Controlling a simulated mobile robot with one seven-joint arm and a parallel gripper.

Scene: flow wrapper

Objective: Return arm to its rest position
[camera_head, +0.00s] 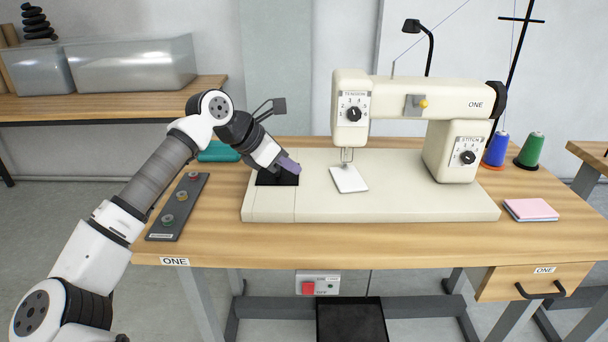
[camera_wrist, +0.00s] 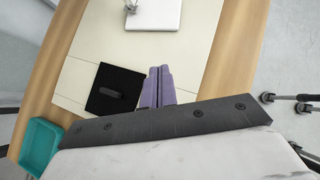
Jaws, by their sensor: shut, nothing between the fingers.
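My gripper (camera_head: 288,164) is at the left end of the sewing machine bed, above and beside a dark square opening (camera_head: 277,178). In the wrist view its two purple fingers (camera_wrist: 158,88) are together with nothing between them. My arm reaches in from the lower left of the head view. The wrist view also shows the black square (camera_wrist: 115,88) just left of the fingers, with a small dark piece on it. I cannot tell whether the fingers touch the bed.
The cream sewing machine (camera_head: 440,98) stands on a wooden table (camera_head: 220,235). A button panel (camera_head: 178,207) and a teal tray (camera_head: 218,152) lie near my arm. Blue (camera_head: 497,148) and green (camera_head: 530,150) spools and pink cloth (camera_head: 531,209) are at the right. A drawer (camera_head: 532,283) is below.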

